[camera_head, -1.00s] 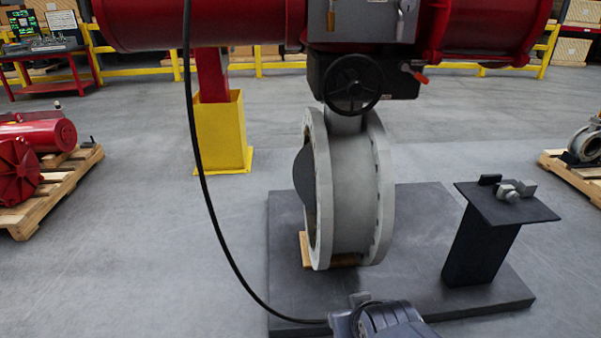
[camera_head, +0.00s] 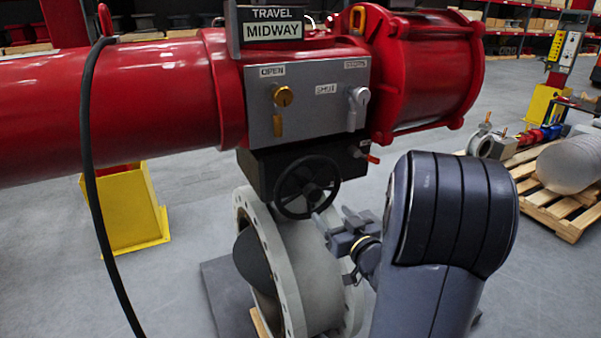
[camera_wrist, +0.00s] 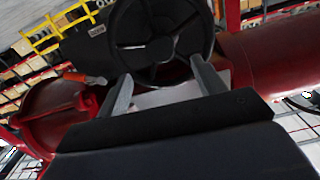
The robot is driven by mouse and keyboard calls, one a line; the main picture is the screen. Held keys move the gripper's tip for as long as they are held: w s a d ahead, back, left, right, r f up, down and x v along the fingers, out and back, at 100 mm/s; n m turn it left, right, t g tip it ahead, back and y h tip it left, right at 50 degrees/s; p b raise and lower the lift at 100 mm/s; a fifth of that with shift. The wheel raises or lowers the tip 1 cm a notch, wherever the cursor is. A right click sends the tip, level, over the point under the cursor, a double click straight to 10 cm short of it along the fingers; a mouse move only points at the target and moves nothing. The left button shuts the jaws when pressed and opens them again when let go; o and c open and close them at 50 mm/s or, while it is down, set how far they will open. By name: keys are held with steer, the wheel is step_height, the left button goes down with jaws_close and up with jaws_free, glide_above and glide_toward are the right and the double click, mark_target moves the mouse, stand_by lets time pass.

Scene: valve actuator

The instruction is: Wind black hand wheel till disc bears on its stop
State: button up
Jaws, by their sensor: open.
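The black hand wheel (camera_head: 307,187) sits on the dark gearbox (camera_head: 262,168) under the grey panel. In the wrist view the wheel (camera_wrist: 158,45) fills the upper middle. My gripper (camera_head: 322,222) is at the wheel's lower right. In the wrist view my gripper's two fingers (camera_wrist: 162,75) are spread, with the wheel's lower rim between or just beyond their tips; I cannot tell if they touch it. The dark disc (camera_head: 254,262) shows at an angle inside the grey valve body (camera_head: 310,275). The travel sign (camera_head: 273,30) reads MIDWAY. The disc's stop is not visible.
The red actuator (camera_head: 120,95) spans above. A black cable (camera_head: 92,190) hangs left.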

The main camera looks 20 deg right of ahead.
mark_target(315, 196)
steer(key=w+p, duration=0.1)
steer(key=w, duration=0.4)
steer(key=w+p, duration=0.1)
steer(key=w, duration=0.5)
steer(key=shift+a+r, duration=0.15)
steer(key=shift+c, duration=0.5)
steer(key=shift+s, duration=0.1)
steer(key=c, duration=1.3)
steer(key=shift+b, duration=0.5)
